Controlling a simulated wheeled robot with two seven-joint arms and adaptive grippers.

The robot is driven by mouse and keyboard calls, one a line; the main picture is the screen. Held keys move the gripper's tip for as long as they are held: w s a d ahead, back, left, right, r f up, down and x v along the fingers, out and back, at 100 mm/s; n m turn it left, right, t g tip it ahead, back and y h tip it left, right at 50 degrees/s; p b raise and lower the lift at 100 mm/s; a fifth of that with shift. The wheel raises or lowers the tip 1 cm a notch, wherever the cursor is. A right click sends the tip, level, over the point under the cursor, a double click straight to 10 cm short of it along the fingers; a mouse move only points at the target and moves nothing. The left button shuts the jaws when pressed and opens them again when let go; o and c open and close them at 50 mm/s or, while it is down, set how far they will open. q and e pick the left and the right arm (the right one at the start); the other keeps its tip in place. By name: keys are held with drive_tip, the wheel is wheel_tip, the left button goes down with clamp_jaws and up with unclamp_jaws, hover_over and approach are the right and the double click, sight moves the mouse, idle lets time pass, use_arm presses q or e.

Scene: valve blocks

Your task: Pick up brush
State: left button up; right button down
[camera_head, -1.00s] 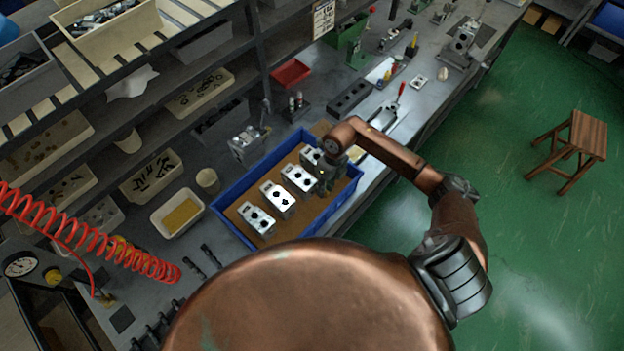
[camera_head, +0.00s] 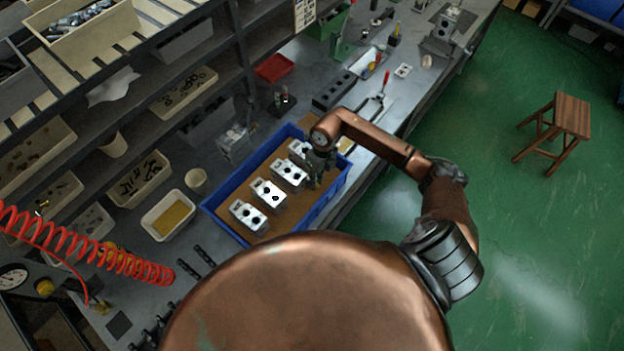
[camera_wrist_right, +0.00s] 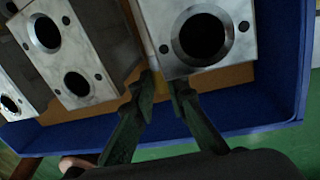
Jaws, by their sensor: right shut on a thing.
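My right gripper (camera_head: 316,182) reaches down into the right end of the blue crate (camera_head: 224,222), close to the valve blocks. In the right wrist view its dark green fingers (camera_wrist_right: 165,84) stand a little apart, just below the face of a valve block (camera_wrist_right: 240,62). A pale narrow strip (camera_wrist_right: 150,50) shows behind the fingertips, between two blocks; I cannot tell whether it is the brush. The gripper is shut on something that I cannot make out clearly. I cannot identify the brush in either view. My left gripper is not in view.
Several valve blocks (camera_head: 268,193) stand in a row on the crate's brown floor. A pale tray (camera_head: 168,214) and a cup (camera_head: 196,180) stand left of the crate. Shelves with bins are behind. A red coiled hose (camera_head: 90,245) hangs at left. Green floor (camera_head: 500,230) lies open at right, with a stool (camera_head: 558,130).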

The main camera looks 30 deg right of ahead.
drive_tip(key=shift+r, duration=0.35)
drive_tip(key=s+d+r+b, duration=0.3)
drive_tip(key=s+d+r, duration=0.2)
drive_tip(key=s+r, duration=0.7)
drive_tip(key=shift+s, duration=0.5)
